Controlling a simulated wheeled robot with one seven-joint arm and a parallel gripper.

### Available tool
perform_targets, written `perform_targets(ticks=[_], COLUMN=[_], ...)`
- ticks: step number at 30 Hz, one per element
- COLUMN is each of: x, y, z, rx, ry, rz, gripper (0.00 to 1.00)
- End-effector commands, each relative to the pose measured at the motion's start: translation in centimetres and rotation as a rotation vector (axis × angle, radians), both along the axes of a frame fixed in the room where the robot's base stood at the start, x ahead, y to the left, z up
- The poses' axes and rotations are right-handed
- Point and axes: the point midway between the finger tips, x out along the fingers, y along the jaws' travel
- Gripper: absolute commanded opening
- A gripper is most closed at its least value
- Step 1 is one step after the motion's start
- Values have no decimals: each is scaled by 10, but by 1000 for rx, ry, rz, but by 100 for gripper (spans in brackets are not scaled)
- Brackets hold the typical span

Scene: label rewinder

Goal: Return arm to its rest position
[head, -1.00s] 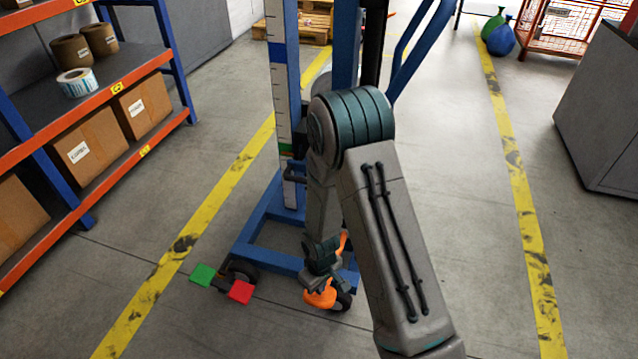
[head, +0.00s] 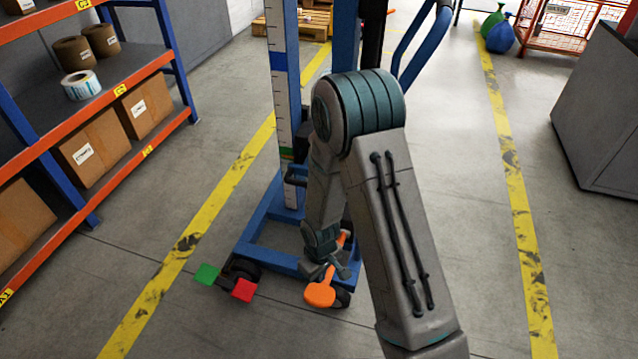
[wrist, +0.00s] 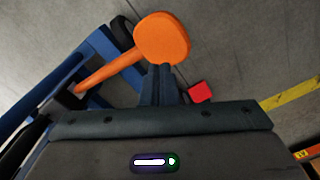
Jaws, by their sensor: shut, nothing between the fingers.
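My gripper (head: 335,270) hangs low in front of the blue wheeled lift frame, just above its orange pedal (head: 319,294). In the wrist view my gripper (wrist: 160,70) shows shut, with its fingertips together and nothing between them. The orange pedal (wrist: 161,38) is a rounded paddle on an orange arm just beyond the fingertips. I cannot tell whether the fingertips touch it. My arm is bent, with its elbow raised in front of the lift.
The blue lift frame (head: 265,221) stands close by, with a green pedal (head: 207,274) and a red pedal (head: 242,290) at its left caster. An orange and blue shelf (head: 150,65) with boxes and rolls is at the left. A grey cabinet (head: 600,110) is at the right. Floor between is clear.

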Motion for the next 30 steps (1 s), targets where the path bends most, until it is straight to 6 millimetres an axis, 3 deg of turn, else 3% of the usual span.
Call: perform_targets(ticks=[8,11,14,21,30], x=[0,2,8,14,-7], y=[0,-2,-8,-36,-71], z=[0,14,50,183,339], rx=[0,-1,-4,-13,-4], ry=[0,-7,-24,-80,-142], rz=[-1,-11,-41,-177,-360], gripper=[0,0,0,0,0])
